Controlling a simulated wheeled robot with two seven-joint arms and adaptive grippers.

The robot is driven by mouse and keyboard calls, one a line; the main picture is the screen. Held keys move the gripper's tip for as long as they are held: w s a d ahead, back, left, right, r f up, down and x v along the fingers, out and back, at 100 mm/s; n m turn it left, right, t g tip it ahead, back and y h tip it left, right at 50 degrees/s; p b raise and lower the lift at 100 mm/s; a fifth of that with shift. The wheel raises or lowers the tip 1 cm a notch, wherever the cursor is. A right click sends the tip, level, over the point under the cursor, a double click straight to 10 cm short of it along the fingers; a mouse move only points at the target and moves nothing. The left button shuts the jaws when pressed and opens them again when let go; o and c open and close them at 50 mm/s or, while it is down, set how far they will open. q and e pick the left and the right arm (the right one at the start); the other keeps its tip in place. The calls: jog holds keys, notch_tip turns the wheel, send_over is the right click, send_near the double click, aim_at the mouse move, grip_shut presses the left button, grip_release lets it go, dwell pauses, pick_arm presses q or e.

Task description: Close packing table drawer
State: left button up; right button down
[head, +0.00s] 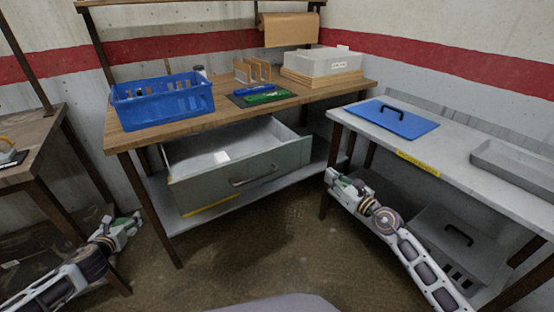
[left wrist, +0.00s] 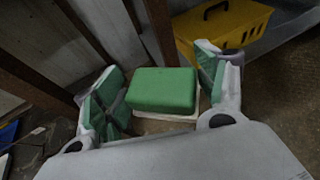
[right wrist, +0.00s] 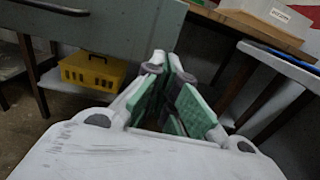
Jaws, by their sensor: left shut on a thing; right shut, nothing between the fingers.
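The packing table (head: 135,137) has a grey drawer (head: 215,187) pulled well out, its inside showing from above. The drawer's dark bar handle (head: 254,177) is on its front. My left gripper (head: 128,224) is left of the drawer, apart from it. In the left wrist view, it is shut on a green block with a pale underside (left wrist: 163,90). My right gripper (head: 335,180) is shut and empty, right of the drawer front and apart from it. The right wrist view shows the drawer front (right wrist: 120,28) at upper left, beyond the closed fingers (right wrist: 170,88).
A blue basket (head: 165,102), a grey bin (head: 325,62) and small items stand on the tabletop. A yellow box (right wrist: 92,71) sits on the lower shelf. A side bench (head: 460,165) with a blue lid (head: 395,120) is at right. Floor before the drawer is clear.

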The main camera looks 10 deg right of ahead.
pick_arm(q)
jog(key=shift+f, duration=0.2)
pick_arm(e)
send_near(305, 156)
pick_arm(q)
jog(key=shift+f+b, duration=0.8)
jog(key=shift+b, duration=0.25)
pick_arm(e)
jog(key=shift+x, duration=3.5)
jog(key=shift+w, duration=0.15)
